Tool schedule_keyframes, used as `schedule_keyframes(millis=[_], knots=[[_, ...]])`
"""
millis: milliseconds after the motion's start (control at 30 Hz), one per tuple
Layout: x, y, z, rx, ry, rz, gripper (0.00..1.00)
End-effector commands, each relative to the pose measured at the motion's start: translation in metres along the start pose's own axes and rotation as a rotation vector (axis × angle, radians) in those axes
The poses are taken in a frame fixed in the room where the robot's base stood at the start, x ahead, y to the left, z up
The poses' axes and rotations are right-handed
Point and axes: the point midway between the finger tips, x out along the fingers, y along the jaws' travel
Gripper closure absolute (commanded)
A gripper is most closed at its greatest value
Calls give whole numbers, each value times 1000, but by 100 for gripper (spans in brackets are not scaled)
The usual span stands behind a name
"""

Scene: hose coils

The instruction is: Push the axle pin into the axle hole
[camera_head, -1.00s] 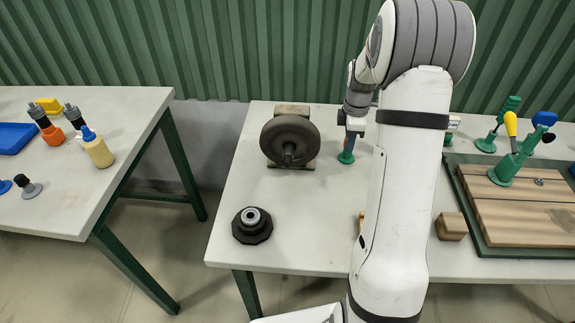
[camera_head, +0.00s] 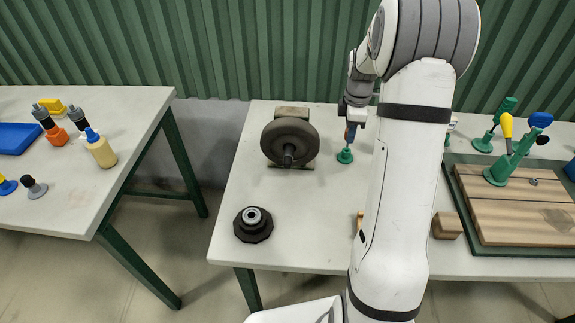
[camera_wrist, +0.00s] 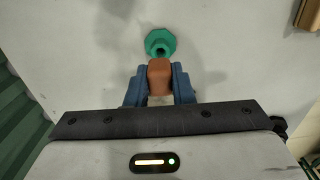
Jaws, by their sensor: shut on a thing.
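My gripper (camera_wrist: 159,86) has blue fingers shut on a brown-orange piece (camera_wrist: 160,74), which looks like the axle pin's grip. In the head view my gripper (camera_head: 350,132) is above a green stand (camera_head: 345,156) on the table. In the wrist view the stand (camera_wrist: 160,42) shows an eight-sided base and a darker round centre, just beyond the held piece. The rest of the pin is hidden, and I cannot tell whether it still touches the stand. A dark wheel (camera_head: 275,139) with a stub at its centre stands upright left of my gripper. The axle hole is not clearly visible.
A black hub (camera_head: 253,231) lies near the table's front left. A wooden block (camera_head: 447,226) and a green-edged wooden board (camera_head: 520,214) are right of my arm. A second table (camera_head: 75,190) with bottles stands left, across a gap. The table between wheel and hub is clear.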

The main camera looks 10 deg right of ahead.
Motion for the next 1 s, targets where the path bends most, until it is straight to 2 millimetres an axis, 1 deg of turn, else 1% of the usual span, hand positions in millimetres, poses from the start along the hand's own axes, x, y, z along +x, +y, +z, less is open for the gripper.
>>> schedule_keyframes(millis=[167, 267, 800, 1000], knots=[[-2, 0, -1, -1, 0, 0, 100], [-8, 0, -1, -1, 0, 1, 100], [-62, 0, -1, -1, 0, 0, 100], [-63, 0, -1, -1, 0, -1, 100]])
